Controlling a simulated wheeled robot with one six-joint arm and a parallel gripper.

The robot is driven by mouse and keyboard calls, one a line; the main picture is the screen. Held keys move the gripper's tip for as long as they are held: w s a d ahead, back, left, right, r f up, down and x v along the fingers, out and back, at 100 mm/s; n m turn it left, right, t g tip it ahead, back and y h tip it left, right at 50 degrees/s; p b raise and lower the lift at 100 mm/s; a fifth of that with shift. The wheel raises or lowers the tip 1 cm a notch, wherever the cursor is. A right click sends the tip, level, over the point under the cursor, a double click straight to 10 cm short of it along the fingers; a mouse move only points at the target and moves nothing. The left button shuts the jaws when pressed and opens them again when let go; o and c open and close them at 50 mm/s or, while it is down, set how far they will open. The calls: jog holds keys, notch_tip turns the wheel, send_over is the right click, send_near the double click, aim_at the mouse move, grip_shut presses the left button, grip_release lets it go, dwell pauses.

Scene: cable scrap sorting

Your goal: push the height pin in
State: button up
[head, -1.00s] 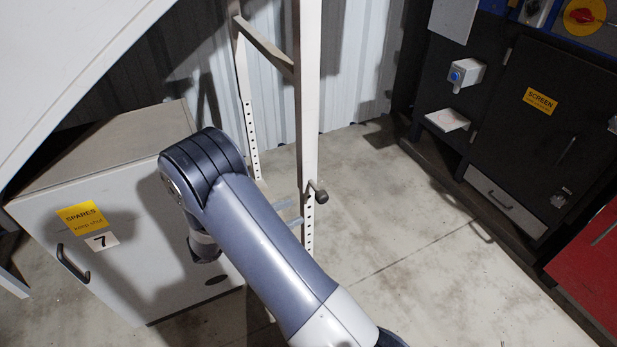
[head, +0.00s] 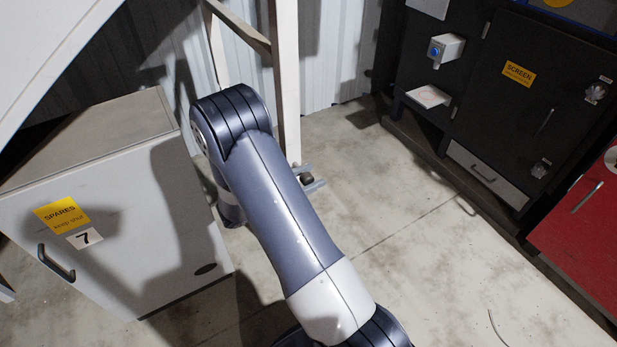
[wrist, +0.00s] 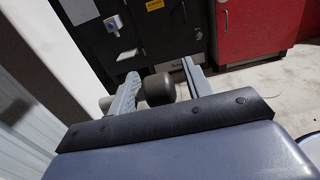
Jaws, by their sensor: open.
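The height pin shows as a dark round knob (head: 307,180) low on the white upright post (head: 286,85) in the head view. In the wrist view the knob (wrist: 158,89) lies between my two fingertips, nearer the left one. A pale round piece (wrist: 105,102) shows beyond the left finger, towards the post. My gripper (wrist: 160,84) is open, with one finger on each side of the knob. Its fingertips also show in the head view (head: 309,177), mostly hidden behind my arm. I cannot tell whether a finger touches the knob or how deep the pin sits.
A grey spares cabinet (head: 120,225) stands at the left, close to my arm. A dark screen cabinet (head: 520,110) with a blue-button box (head: 446,50) stands at the right, beside a red cabinet (head: 590,220).

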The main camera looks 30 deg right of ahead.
jog(key=shift+c, duration=0.6)
grip_shut()
